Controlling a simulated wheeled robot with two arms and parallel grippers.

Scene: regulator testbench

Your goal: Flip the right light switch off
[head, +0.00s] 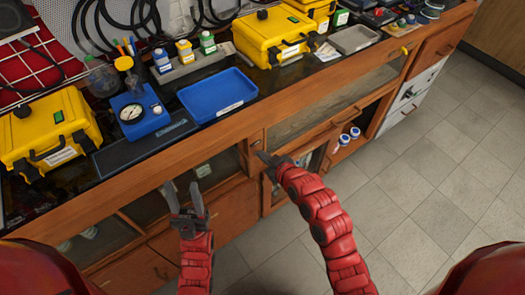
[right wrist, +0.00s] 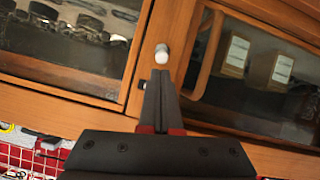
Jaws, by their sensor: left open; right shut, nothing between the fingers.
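My right gripper (head: 263,157) is shut and empty, its tips close to the wooden post between the cabinet's glass doors. In the right wrist view, its closed fingers (right wrist: 160,92) point at the post. A small white-tipped knob or lever (right wrist: 162,54) shows just beyond the fingertips; I cannot tell whether they touch. A small dark piece (right wrist: 143,85) sits beside the fingers, partly hidden. I cannot tell for sure which of these is the right light switch, or its position. My left gripper (head: 183,195) is open and empty in front of the cabinet, left of the right one.
The bench top holds a blue tray (head: 217,106), a pressure gauge on a blue block (head: 137,115), a yellow case (head: 50,135) and another yellow case (head: 272,38). White jars (head: 350,134) stand in the open lower shelf. The tiled floor (head: 440,165) at right is clear.

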